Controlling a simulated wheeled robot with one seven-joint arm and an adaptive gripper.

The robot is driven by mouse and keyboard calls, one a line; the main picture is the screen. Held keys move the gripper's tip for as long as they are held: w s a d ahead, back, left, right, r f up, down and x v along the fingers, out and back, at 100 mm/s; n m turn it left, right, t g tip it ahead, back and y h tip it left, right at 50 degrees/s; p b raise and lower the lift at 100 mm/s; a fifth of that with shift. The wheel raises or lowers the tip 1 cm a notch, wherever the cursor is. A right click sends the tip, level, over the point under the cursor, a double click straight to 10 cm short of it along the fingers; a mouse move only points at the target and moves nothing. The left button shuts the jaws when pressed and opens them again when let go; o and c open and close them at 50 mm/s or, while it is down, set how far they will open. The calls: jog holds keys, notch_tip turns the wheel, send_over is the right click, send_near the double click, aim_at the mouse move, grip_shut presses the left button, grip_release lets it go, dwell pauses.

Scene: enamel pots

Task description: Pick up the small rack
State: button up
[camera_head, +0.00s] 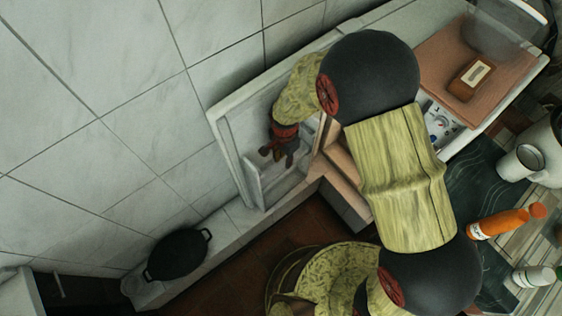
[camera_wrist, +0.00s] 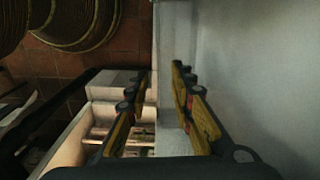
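I cannot single out the small rack with certainty. A slatted, rack-like thing (camera_wrist: 103,135) shows inside a pale open compartment at the lower left of the wrist view, partly hidden by my left finger. In the head view my gripper (camera_head: 283,150) hangs in front of the inner face of an open white door (camera_head: 235,150). In the wrist view my gripper (camera_wrist: 160,75) is open, its yellow-and-black fingers apart. A pale vertical edge shows between the fingers, and I see nothing held.
A black two-handled pot (camera_head: 178,254) stands on a low white ledge (camera_head: 222,226) at lower left. On the right are a brown box (camera_head: 471,78) on a reddish board, a white mug (camera_head: 520,163), an orange bottle (camera_head: 504,222) and a white bottle (camera_head: 534,276). A tiled wall bounds the left.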

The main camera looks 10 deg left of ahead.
aim_at(281, 164)
notch_tip(281, 164, down, 2)
jog(key=shift+f+b, duration=0.1)
jog(key=shift+b, duration=0.25)
jog(key=f+b, duration=0.1)
jog(key=f, duration=0.3)
jog(key=f+b, duration=0.1)
jog(key=shift+w+d+f+b, duration=0.3)
jog(key=shift+f, duration=0.1)
jog(key=shift+r, duration=0.1)
jog(key=shift+c, duration=0.9)
jog(key=c, duration=0.4)
grip_shut()
